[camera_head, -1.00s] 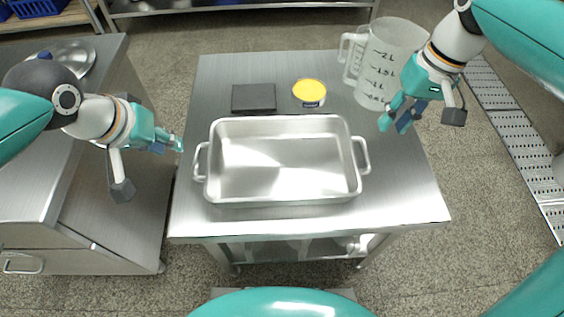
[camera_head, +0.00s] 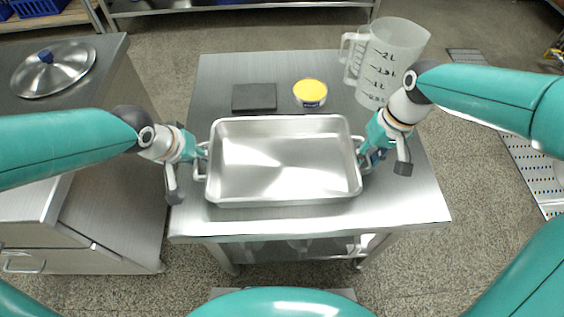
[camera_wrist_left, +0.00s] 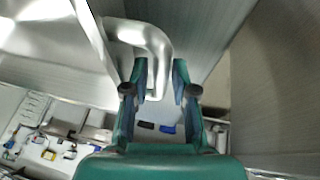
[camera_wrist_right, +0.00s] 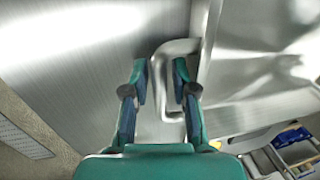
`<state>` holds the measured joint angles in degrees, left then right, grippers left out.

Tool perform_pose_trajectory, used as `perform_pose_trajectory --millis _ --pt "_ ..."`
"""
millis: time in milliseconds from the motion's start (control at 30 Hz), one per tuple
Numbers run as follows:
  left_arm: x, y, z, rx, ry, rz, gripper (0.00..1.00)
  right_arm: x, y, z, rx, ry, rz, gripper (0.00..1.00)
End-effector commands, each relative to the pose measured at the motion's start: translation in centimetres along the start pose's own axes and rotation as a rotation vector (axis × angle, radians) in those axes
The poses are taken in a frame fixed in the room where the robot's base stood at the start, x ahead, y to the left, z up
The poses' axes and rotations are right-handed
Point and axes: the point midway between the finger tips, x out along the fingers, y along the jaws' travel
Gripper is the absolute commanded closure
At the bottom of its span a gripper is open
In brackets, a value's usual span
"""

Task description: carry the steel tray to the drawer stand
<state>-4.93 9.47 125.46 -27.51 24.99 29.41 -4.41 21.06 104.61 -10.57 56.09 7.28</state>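The steel tray (camera_head: 284,165) is a shallow rectangular pan with a loop handle at each end, resting on the steel table. My left gripper (camera_head: 203,152) is at the tray's left handle (camera_head: 199,163). In the left wrist view its open fingers (camera_wrist_left: 160,82) stand either side of the handle bar (camera_wrist_left: 150,40). My right gripper (camera_head: 362,155) is at the tray's right handle. In the right wrist view its open fingers (camera_wrist_right: 160,82) stand around the handle (camera_wrist_right: 170,62). The drawer stand seems to be the steel unit at left (camera_head: 30,262), with a drawer handle.
A clear measuring jug (camera_head: 388,62), a yellow-lidded tub (camera_head: 310,92) and a dark flat block (camera_head: 254,97) stand behind the tray on the table (camera_head: 300,222). A round steel lid (camera_head: 54,70) lies on the left unit. A floor gap separates the table from that unit.

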Motion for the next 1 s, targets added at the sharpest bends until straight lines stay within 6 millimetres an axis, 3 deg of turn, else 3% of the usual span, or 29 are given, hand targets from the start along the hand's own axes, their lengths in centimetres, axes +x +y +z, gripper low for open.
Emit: perform_pose_trajectory --millis 133,300,1000 --pt "-0.02 0.0 0.0 0.0 0.0 0.0 0.73 -0.01 0.01 0.01 0.0 0.0 0.0 0.73" --pt "-0.03 0.0 -0.01 0.001 0.0 0.0 1.0 -0.02 0.01 0.01 0.0 0.0 0.0 1.0" --pt "-0.46 0.02 -0.25 0.0 0.003 -0.001 1.0 -0.49 -0.05 -0.05 0.0 0.002 0.001 1.0"
